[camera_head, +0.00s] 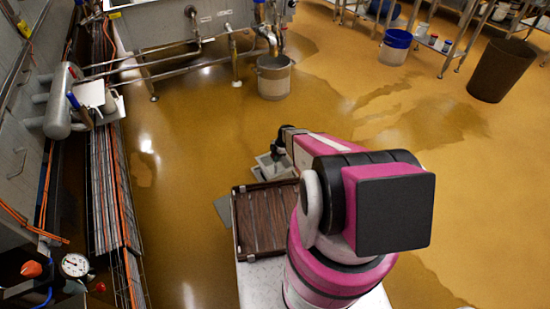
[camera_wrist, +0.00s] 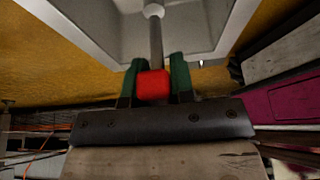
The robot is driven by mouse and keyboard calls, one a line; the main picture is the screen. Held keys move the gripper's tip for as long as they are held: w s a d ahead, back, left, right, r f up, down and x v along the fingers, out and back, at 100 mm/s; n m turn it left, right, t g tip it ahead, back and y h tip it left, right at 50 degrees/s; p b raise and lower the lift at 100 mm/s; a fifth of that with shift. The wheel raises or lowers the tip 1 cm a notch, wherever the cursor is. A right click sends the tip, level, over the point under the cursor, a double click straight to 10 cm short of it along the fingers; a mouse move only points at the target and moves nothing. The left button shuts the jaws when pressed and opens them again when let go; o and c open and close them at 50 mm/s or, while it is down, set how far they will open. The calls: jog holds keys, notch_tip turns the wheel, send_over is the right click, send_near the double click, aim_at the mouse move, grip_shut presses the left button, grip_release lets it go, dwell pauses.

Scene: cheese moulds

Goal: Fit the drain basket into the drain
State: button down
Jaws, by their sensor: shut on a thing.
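The drain basket (camera_wrist: 215,40) is a pale grey square-sided piece with a central metal rod, which ends in a red grip (camera_wrist: 153,86). My gripper (camera_wrist: 156,80) is shut on this red grip, with a green finger on each side. In the head view the grey basket (camera_head: 262,172) shows beyond the brown slatted tray, partly hidden by my arm. I cannot tell whether it touches anything below. A flat grey piece (camera_head: 222,209) shows at the tray's left edge, mostly covered; I cannot tell whether it is the drain. No drain opening is clearly visible.
The brown slatted tray (camera_head: 236,225) lies close to my arm. A grey bucket (camera_head: 273,80) stands under the sink pipes (camera_head: 190,60). The wet yellow floor between is open.

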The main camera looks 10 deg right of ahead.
aim_at(275, 171)
jog(key=shift+f, duration=6.25)
jog(key=c, duration=0.9)
grip_release()
jog(key=shift+f, duration=0.1)
